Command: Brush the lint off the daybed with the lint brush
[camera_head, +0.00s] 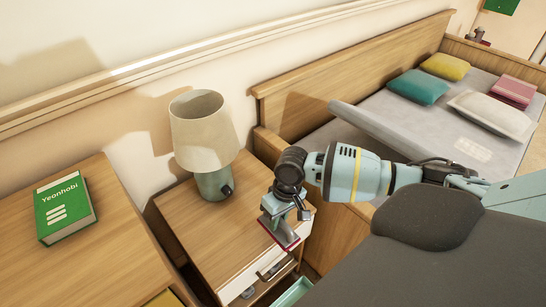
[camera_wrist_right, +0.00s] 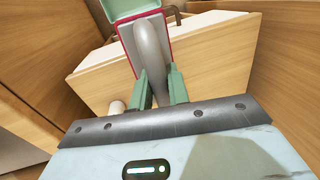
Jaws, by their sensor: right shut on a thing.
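The daybed (camera_head: 358,125) is at the right of the head view, with a wooden back and a light grey mattress. A faint pale patch (camera_head: 473,149) shows on its mattress; I cannot tell for sure that it is lint. My right gripper (camera_head: 277,207) is shut on the lint brush (camera_head: 283,235), above the front edge of the nightstand and apart from the daybed. In the right wrist view, the green fingers of the gripper (camera_wrist_right: 160,88) close around the brush's grey handle (camera_wrist_right: 151,48). My left gripper is out of view.
A lamp (camera_head: 204,131) stands on the nightstand (camera_head: 183,208), close to my right gripper. A green book (camera_head: 65,209) lies on a wooden cabinet (camera_head: 108,205) at left. Yellow (camera_head: 445,67), teal (camera_head: 417,87) and white (camera_head: 490,113) pillows and a folded pink cloth (camera_head: 514,91) lie on the daybed.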

